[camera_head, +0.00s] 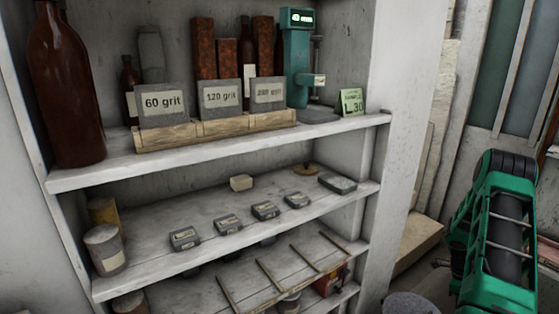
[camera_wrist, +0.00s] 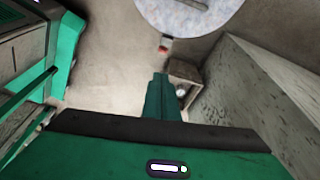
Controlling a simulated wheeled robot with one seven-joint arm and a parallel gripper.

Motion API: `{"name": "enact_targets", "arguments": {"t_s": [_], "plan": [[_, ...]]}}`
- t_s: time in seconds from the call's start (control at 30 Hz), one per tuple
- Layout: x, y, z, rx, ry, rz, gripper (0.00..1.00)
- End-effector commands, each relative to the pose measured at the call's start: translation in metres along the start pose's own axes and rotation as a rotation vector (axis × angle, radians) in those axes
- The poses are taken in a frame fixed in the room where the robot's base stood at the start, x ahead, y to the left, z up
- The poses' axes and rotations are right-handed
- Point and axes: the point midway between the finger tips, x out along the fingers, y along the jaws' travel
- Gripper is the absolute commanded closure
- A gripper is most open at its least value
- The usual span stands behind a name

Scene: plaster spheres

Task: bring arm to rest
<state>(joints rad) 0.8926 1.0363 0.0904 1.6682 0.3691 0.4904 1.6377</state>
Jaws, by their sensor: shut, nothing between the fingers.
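My gripper (camera_wrist: 160,82) shows in the wrist view as green fingers pressed together, with nothing between them. It points down over a pale floor and touches nothing that I can see. In the head view my green arm (camera_head: 495,240) is folded at the right edge, to the right of the white shelf unit (camera_head: 400,110) and clear of it. My gripper cannot be made out in the head view.
The shelves hold brown bottles (camera_head: 68,85), grit blocks in a wooden holder (camera_head: 215,128), a teal device (camera_head: 297,60) and several small grey blocks (camera_head: 228,221). In the wrist view, a round pale top (camera_wrist: 188,14) and a small box (camera_wrist: 183,83) stand below.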

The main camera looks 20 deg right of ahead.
Motion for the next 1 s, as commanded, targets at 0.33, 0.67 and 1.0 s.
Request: {"name": "enact_targets", "arguments": {"t_s": [0.33,0.67,1.0], "plan": [[-0.155,0.041,0.008,-0.412,0.008,-0.051,1.00],[-0.269,0.115,0.004,-0.791,0.003,-0.087,1.00],[-0.349,0.213,-0.012,-1.181,-0.022,-0.129,1.00]]}}
